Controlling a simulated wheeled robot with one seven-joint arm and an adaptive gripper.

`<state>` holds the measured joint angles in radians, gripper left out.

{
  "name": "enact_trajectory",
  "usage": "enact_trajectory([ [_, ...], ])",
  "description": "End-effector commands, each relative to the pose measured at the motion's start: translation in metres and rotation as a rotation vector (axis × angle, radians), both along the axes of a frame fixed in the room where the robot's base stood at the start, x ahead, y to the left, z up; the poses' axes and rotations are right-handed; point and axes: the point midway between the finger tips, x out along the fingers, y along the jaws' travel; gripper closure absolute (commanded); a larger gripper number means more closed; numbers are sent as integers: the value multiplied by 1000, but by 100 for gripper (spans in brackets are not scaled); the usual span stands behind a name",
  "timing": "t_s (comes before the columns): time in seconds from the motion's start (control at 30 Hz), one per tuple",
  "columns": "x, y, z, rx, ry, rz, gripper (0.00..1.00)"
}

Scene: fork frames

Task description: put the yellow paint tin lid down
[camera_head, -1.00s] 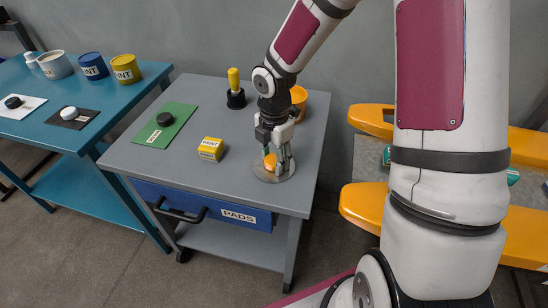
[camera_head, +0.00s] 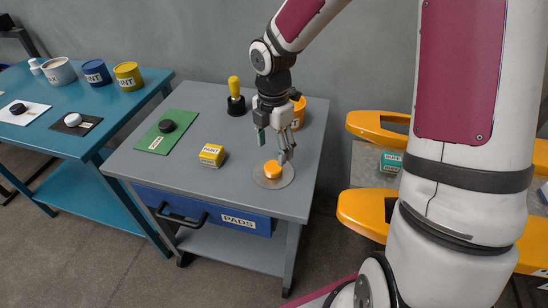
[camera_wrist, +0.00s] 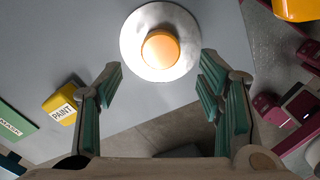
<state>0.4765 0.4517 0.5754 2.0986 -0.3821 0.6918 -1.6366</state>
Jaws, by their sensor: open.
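A round orange-yellow piece (camera_head: 273,169), which I take for the yellow paint tin lid or its knob, sits on a round grey disc (camera_head: 288,181) near the grey table's front right. In the wrist view the orange-yellow piece (camera_wrist: 160,49) is centred on the shiny disc (camera_wrist: 133,35); I cannot tell whether they are one part. My gripper (camera_head: 275,149) is open and empty just above them, fingers spread and apart from both. Its green-padded fingers (camera_wrist: 161,75) also show in the wrist view. A yellow tin (camera_head: 128,76) stands on the teal table at left.
The grey table (camera_head: 215,120) also holds a yellow PAINT box (camera_head: 211,155), a green mat (camera_head: 155,143) with a black puck, a yellow-handled tool (camera_head: 235,88) and an orange pot (camera_head: 299,112). Room is clear between box and disc. An orange-edged stand (camera_head: 372,211) is at right.

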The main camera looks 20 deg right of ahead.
Motion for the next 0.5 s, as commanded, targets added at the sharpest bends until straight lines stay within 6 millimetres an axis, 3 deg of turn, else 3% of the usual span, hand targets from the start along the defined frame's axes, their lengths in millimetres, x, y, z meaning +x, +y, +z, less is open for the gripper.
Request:
enact_trajectory([
  [0.13, 0, 0, 29, -1, -3, 0, 39],
  [0.37, -1, 0, 49, -2, -1, -4, 39],
  [0.5, -11, -2, 64, -33, -10, -87, 39],
])
